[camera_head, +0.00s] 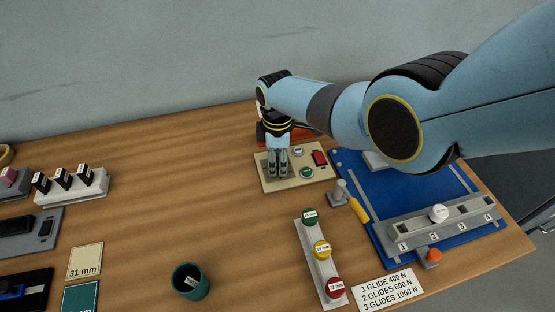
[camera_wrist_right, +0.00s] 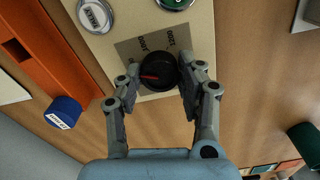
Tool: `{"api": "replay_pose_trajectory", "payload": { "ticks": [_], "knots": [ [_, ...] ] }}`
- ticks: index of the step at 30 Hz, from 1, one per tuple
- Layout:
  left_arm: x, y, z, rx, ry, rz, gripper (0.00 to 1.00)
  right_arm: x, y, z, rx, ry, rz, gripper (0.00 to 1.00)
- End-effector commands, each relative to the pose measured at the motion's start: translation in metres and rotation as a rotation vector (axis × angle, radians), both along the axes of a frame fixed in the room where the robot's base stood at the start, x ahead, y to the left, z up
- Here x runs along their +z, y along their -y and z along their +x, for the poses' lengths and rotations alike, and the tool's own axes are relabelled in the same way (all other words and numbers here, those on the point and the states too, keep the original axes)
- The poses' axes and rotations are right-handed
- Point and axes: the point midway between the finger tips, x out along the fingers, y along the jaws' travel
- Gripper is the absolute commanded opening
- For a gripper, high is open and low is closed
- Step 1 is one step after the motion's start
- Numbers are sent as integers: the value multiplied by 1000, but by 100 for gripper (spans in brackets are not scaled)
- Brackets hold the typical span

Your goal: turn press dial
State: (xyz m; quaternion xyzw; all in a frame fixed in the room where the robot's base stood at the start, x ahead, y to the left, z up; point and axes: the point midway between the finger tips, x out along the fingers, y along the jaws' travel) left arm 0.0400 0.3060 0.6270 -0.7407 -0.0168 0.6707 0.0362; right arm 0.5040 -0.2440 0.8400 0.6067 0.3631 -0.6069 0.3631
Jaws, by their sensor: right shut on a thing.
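The press dial (camera_wrist_right: 158,72), a round black knob with a red pointer line, sits on a grey scale plate (camera_wrist_right: 132,48) on a cream panel. The scale has printed numbers, one reading 1200; the red line points left in the right wrist view. My right gripper (camera_wrist_right: 159,80) is shut on the dial, one finger on each side. In the head view my right gripper (camera_head: 278,168) points down over the cream panel (camera_head: 270,184) and hides the dial. My left gripper is in neither view.
The panel also carries a green button (camera_head: 306,172), a pale round button (camera_head: 298,152) and a red part (camera_head: 319,158). An orange-red object stands behind. A blue press base (camera_head: 380,190) lies right. A green cup (camera_head: 190,281) stands in front; the table's middle is clear.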

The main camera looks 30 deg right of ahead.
Motion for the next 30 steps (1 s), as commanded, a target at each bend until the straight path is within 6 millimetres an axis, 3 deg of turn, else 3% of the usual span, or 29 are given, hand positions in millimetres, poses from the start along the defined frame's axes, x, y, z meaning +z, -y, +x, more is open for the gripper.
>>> {"api": "replay_pose_trajectory", "payload": {
  "ticks": [4, 5, 9, 21, 26, 30],
  "knots": [
    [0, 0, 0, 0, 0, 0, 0, 0, -1, 1, -1, 3, 1, 6],
    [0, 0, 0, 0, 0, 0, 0, 0, -1, 1, -1, 2, 1, 42],
    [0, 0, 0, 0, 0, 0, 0, 0, 0, 1, -1, 2, 1, 60],
    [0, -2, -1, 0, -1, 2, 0, 5, 0, 1, -1, 2, 0, 61],
    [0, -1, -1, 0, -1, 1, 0, 22, 0, 1, -1, 4, 0, 61],
    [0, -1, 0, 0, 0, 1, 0, 48, 0, 2, -1, 6, 0, 61]
  ]
}}
